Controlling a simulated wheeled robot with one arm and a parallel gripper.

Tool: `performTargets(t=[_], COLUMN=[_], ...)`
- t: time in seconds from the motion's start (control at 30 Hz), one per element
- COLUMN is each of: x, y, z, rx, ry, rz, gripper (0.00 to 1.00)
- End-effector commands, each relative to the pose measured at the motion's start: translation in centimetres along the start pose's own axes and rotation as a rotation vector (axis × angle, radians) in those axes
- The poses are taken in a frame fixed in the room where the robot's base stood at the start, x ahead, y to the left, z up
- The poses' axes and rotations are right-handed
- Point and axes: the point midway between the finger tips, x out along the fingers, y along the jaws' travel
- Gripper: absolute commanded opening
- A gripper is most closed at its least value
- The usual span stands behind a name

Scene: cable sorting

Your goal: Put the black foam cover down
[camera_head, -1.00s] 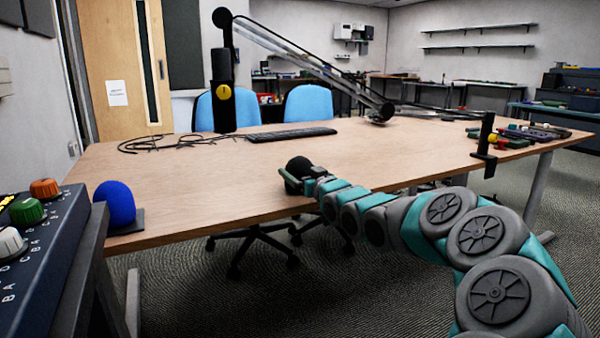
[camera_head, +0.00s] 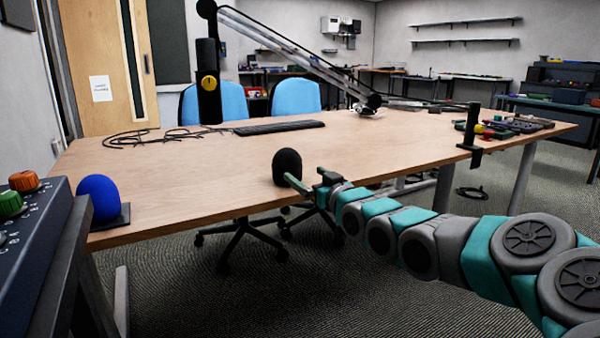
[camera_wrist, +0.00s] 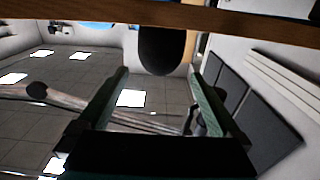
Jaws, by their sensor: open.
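The black foam cover (camera_head: 287,167) stands upright on the table (camera_head: 200,185) near its front edge. My gripper (camera_head: 304,182) is open just to the right of it, fingers pointing at it. One green finger's tip overlaps the cover's side in the head view; I cannot tell if it touches. In the wrist view, the picture is upside down and the cover (camera_wrist: 163,50) hangs from the table edge (camera_wrist: 160,17) at the top. It sits at or just beyond the tips of my open gripper (camera_wrist: 158,74), with nothing held between the fingers.
A blue foam cover (camera_head: 99,198) stands on a dark base at the table's left corner. A boom arm with a microphone (camera_head: 208,85), loose cables (camera_head: 150,138) and a keyboard (camera_head: 280,127) are at the back. The middle of the table is clear.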

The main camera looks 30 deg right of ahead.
Motion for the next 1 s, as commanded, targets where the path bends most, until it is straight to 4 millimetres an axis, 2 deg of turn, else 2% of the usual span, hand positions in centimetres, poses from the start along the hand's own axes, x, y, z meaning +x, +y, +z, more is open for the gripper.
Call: performTargets(t=[0.2, 0.43, 0.57, 0.67, 0.77, 0.87, 0.9, 0.97, 1.0], x=[-1.2, -1.2, -1.1, -1.3, -2.9, -6.1, -7.8, -10.6, -12.7], y=[-0.1, -0.1, -1.4, -4.2, -8.0, -11.4, -12.6, -14.1, -14.9], z=[-0.1, -0.1, 0.9, 3.5, 7.7, 12.1, 13.7, 15.8, 17.1], rx=[-0.002, -0.002, -0.006, -0.011, -0.021, -0.036, -0.042, -0.05, -0.054], ry=[0.001, 0.0, -0.052, -0.181, -0.382, -0.603, -0.691, -0.817, -0.901], rz=[0.0, -0.001, -0.015, -0.04, -0.068, -0.084, -0.087, -0.086, -0.082], gripper=[1.0, 1.0, 1.0, 1.0, 1.0, 1.0, 1.0, 1.0, 1.0])
